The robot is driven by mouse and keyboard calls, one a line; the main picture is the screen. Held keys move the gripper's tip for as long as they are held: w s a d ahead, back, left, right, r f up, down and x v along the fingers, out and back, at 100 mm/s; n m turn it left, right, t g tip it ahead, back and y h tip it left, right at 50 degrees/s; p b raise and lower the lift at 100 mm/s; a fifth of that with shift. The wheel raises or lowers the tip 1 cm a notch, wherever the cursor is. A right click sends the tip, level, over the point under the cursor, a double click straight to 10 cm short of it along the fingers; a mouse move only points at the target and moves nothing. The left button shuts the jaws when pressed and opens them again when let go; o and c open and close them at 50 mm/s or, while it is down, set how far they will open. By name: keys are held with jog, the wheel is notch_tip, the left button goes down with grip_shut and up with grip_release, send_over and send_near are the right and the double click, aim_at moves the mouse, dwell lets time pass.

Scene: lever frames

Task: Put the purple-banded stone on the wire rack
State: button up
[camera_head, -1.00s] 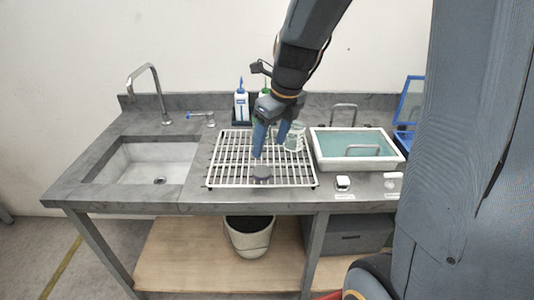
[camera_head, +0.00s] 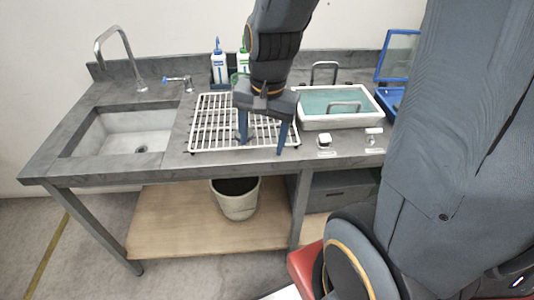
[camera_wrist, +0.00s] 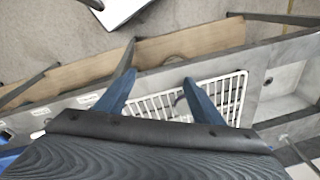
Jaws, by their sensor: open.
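The wire rack (camera_head: 205,135) is a white grid standing on the grey counter; it also shows between and beside my fingers in the wrist view (camera_wrist: 230,95). A small dark grey lump (camera_wrist: 180,99) lies at the rack's front part, close to one finger in the wrist view. It may be the stone, but I cannot make out a purple band. My gripper (camera_head: 263,146) is open and points down over the rack's right front part. Its fingers are spread and nothing is held between them. In the head view the left finger largely hides the lump.
A sink (camera_head: 130,135) with a tap is at the left. A white tray (camera_head: 340,122) with teal inside stands right of the rack. Bottles (camera_head: 219,68) stand behind the rack. A bin (camera_head: 237,203) is below.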

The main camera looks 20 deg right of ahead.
jog(key=s+n, duration=0.1)
jog(key=n, duration=0.1)
jog(key=s+f+n, duration=0.1)
jog(key=n, duration=0.2)
jog(key=s+n, duration=0.1)
jog(key=n, duration=0.2)
jog(key=shift+s+a+f, duration=0.15)
jog(key=shift+s+f, duration=0.2)
jog(key=shift+f, duration=0.05)
